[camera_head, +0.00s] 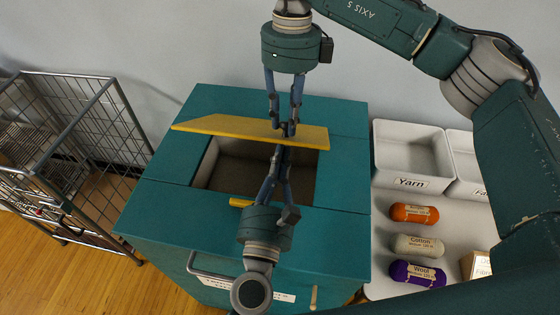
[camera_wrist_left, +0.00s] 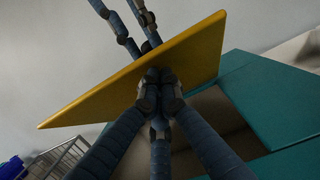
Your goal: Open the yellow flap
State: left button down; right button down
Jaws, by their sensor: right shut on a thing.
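The yellow flap (camera_head: 215,125) is a long thin panel, raised and tilted at the back of the opening in the teal bin (camera_head: 160,210). The dark inside of the bin shows below it. My right gripper (camera_head: 284,130) comes down from above and is shut on the flap's upper edge. My left gripper (camera_head: 280,150) reaches up from the front over the opening, its fingertips drawn together close against the flap's near face. In the left wrist view the flap (camera_wrist_left: 195,55) crosses above my left fingertips (camera_wrist_left: 158,88), with the right fingers behind it. Exact fingertip contact is unclear.
A small yellow piece (camera_head: 241,202) shows at the opening's front rim. A wire cart (camera_head: 75,120) stands left. On the right are a white Yarn bin (camera_head: 410,140) and orange (camera_head: 414,213), cream (camera_head: 418,245) and purple (camera_head: 418,273) yarn rolls. The wall is close behind.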

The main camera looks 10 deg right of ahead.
pick_arm(q)
jog(key=shift+w+r, duration=0.15)
jog(key=shift+r, duration=0.35)
pick_arm(e)
jog(key=shift+d+f, duration=0.15)
jog(key=shift+f, duration=0.25)
jog(key=c, duration=1.7)
grip_release()
jog(key=shift+o, duration=1.1)
jog(key=shift+w, duration=0.1)
pick_arm(q)
jog(key=shift+w+d+f, duration=0.1)
jog(key=shift+w, duration=0.15)
pick_arm(e)
jog(key=shift+w, duration=0.1)
